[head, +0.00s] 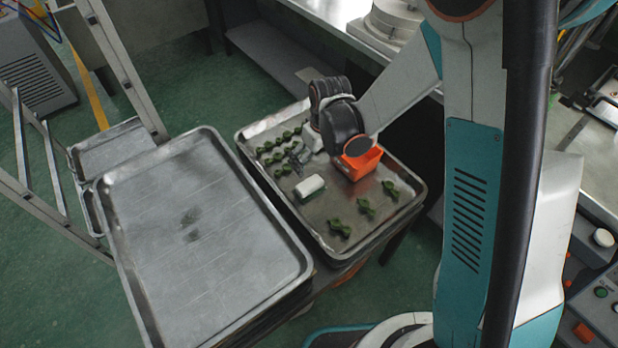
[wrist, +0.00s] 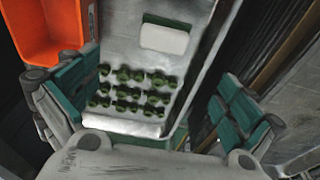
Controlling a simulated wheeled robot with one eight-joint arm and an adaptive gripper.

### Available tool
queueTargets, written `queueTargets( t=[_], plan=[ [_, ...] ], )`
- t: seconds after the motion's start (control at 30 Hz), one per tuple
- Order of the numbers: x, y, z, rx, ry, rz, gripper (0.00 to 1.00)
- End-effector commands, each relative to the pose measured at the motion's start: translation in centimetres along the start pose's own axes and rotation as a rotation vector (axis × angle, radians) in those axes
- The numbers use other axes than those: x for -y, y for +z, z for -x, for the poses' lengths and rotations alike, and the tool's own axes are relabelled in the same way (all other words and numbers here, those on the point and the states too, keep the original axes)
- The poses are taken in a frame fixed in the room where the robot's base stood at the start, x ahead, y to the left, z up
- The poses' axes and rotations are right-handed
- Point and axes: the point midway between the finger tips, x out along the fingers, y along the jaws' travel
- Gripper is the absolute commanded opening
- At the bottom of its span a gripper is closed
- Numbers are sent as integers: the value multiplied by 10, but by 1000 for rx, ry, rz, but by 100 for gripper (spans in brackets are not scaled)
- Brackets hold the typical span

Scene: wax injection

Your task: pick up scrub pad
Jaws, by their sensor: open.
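The pale block that looks like the scrub pad (head: 309,186) lies on the right-hand metal tray (head: 330,240), among green wax pieces. In the wrist view, the scrub pad (wrist: 164,40) is a whitish rectangle near the top, with dark green along its far edge. My gripper (head: 297,159) is over the same tray, behind the pad in the head view. In the wrist view, my gripper (wrist: 155,104) has its two teal-padded fingers wide apart with nothing between them. The pad lies beyond the fingertips, apart from them.
An orange bin (head: 360,163) stands on the tray right of the pad; it also shows at the wrist view's upper left (wrist: 50,25). Several green wax pieces (wrist: 130,90) lie in rows. A large, nearly empty tray (head: 200,235) is at left.

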Motion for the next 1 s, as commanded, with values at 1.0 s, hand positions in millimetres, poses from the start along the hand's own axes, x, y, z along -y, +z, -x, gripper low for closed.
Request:
queueTargets(
  t=[1.0],
  plan=[
    [6, 1, -118, 9, -5, 13, 100]
  ],
)
